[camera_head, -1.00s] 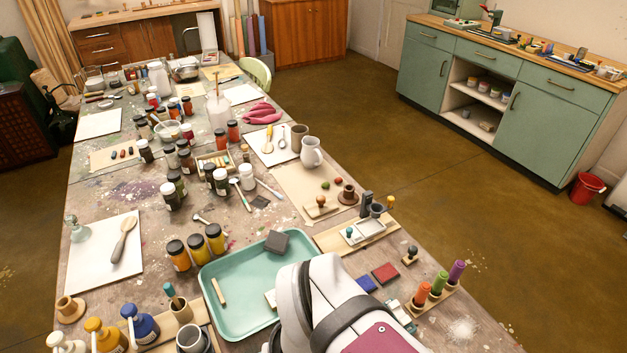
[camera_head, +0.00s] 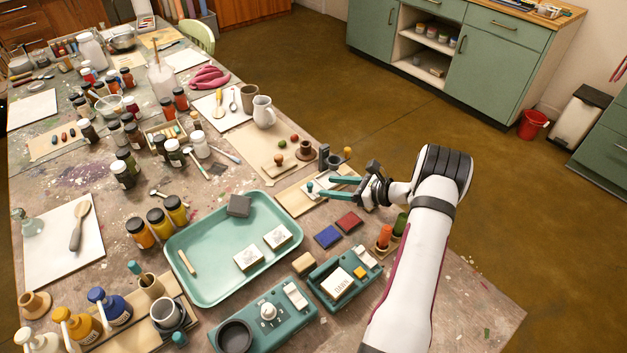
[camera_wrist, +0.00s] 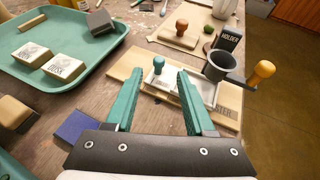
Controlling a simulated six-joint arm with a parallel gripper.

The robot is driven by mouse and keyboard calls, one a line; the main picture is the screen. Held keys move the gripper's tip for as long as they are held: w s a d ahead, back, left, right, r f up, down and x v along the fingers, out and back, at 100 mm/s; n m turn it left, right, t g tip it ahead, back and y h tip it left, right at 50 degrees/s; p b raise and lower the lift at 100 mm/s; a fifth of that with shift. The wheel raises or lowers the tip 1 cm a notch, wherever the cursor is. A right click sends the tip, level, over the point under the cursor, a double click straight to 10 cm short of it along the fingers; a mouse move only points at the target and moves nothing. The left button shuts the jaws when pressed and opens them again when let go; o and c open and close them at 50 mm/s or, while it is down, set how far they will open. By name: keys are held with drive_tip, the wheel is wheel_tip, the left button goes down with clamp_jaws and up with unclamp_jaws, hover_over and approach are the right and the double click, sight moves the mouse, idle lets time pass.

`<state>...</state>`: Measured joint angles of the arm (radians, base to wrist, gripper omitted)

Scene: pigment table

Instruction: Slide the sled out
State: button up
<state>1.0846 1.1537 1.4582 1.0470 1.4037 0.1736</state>
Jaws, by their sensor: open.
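A pale rectangular slide-like piece with a raised rim (camera_wrist: 208,90) lies on a wooden board (camera_wrist: 128,65) in the wrist view; it looks like the sled, but I cannot be sure. A small teal knob (camera_wrist: 158,64) stands at its left end. My gripper (camera_wrist: 158,77) is open, with its two teal fingers apart and nothing between them. The knob appears just beyond the gap between the fingertips. In the head view my gripper (camera_head: 328,187) is over the board (camera_head: 296,201) and partly hides the pale piece.
A dark cup (camera_wrist: 219,66) with an orange-knobbed handle and a black labelled block (camera_wrist: 229,39) stand close to the pale piece. A teal tray (camera_head: 212,278) with stamped blocks is to the left. Blue (camera_head: 327,237) and red (camera_head: 349,222) pads lie in front.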

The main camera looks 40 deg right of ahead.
sight(312, 185)
drive_tip(key=x, duration=0.5)
drive_tip(key=shift+s+a, duration=0.1)
clamp_jaws()
idle(1.2)
